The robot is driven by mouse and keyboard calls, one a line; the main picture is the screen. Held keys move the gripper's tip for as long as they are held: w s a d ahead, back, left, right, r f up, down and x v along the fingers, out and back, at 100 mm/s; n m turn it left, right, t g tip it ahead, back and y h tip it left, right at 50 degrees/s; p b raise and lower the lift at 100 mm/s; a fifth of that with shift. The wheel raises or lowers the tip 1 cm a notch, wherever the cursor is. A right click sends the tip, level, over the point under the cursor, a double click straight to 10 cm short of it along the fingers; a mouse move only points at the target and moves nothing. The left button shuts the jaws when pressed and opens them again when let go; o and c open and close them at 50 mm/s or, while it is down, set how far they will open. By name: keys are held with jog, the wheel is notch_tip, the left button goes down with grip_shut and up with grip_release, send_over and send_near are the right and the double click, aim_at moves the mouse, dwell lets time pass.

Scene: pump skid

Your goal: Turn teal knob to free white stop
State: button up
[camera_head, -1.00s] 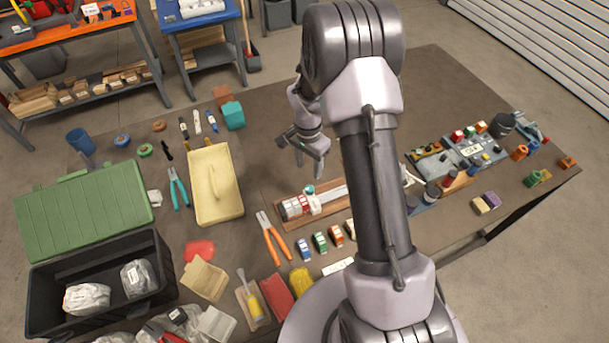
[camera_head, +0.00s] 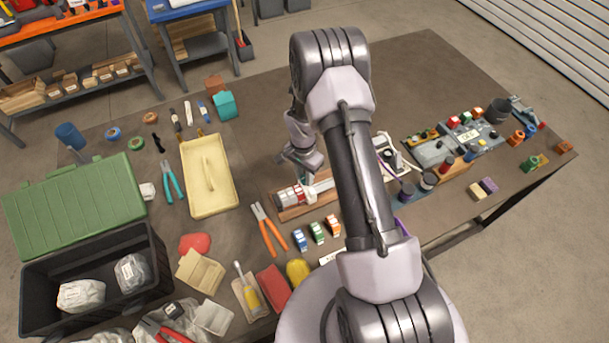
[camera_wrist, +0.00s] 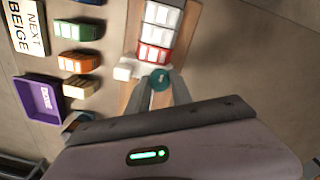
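The teal knob (camera_wrist: 160,80) shows in the wrist view at the near end of a row of red and white blocks (camera_wrist: 160,32) on a wooden base (camera_wrist: 133,38). The white stop (camera_wrist: 127,70) is just left of the knob, beside the red block. My gripper (camera_wrist: 160,77) has its two fingers apart, one on each side of the knob; I cannot tell whether they touch it. In the head view my gripper (camera_head: 301,174) is low over the same fixture, whose wooden base (camera_head: 292,213) lies on the table. The knob is hidden there.
In the wrist view, green (camera_wrist: 77,29), orange (camera_wrist: 79,62) and beige blocks (camera_wrist: 81,87) stand left of the fixture, by a purple tray (camera_wrist: 40,101) and a "NEXT BEIGE" card (camera_wrist: 28,27). Orange pliers (camera_head: 268,230) lie near the fixture in the head view.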

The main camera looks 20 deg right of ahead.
grip_shut()
jog(key=n+b, duration=0.2)
jog(key=n, duration=0.1)
jog(key=shift+n, duration=0.3)
jog(key=n+b, duration=0.1)
jog(key=n, duration=0.3)
jog(key=shift+n, duration=0.3)
jog(key=n+b, duration=0.1)
jog(key=n, duration=0.3)
jog(key=shift+n+t, duration=0.3)
jog(key=shift+n, duration=2.5)
